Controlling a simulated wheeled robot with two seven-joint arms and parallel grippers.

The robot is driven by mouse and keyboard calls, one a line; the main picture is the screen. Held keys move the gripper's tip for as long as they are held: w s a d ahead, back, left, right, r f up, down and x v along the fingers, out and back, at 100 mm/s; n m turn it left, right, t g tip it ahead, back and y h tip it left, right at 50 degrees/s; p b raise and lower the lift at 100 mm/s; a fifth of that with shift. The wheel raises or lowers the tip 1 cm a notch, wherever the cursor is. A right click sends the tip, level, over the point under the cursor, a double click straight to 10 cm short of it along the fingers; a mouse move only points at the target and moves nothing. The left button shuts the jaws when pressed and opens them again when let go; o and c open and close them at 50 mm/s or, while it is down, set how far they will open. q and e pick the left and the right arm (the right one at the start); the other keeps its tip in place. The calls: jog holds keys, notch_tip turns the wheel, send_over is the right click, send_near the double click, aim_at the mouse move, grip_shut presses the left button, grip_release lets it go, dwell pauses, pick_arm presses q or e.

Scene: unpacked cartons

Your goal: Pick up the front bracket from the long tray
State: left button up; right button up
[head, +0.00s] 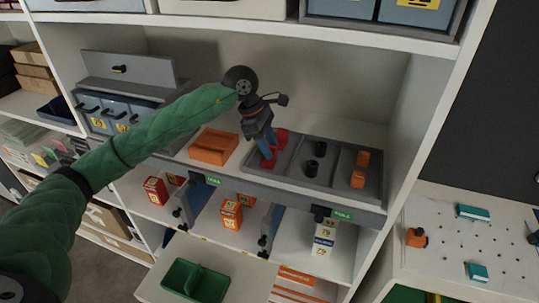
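The long grey tray (334,182) lies on the middle shelf and has several compartments. In its left compartment are two red pieces, a front one (267,158) and a back one (281,138); which part is the bracket is not clear by shape. Two black round pieces (315,158) are in the middle and two orange pieces (358,179) at the right. My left gripper (266,142) points down over the left compartment, its fingertips at the red pieces. It partly hides them, and I cannot tell whether the fingers grip anything. My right gripper is out of view.
An orange bin (213,147) stands left of the tray, near my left forearm. Grey drawers (125,105) stand further left. The shelf above overhangs the tray, and a side panel (415,110) closes the right. A green tray (196,281) is below.

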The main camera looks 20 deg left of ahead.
pick_arm(q)
jog(key=shift+d+f, duration=0.2)
jog(key=shift+f, duration=0.35)
grip_shut()
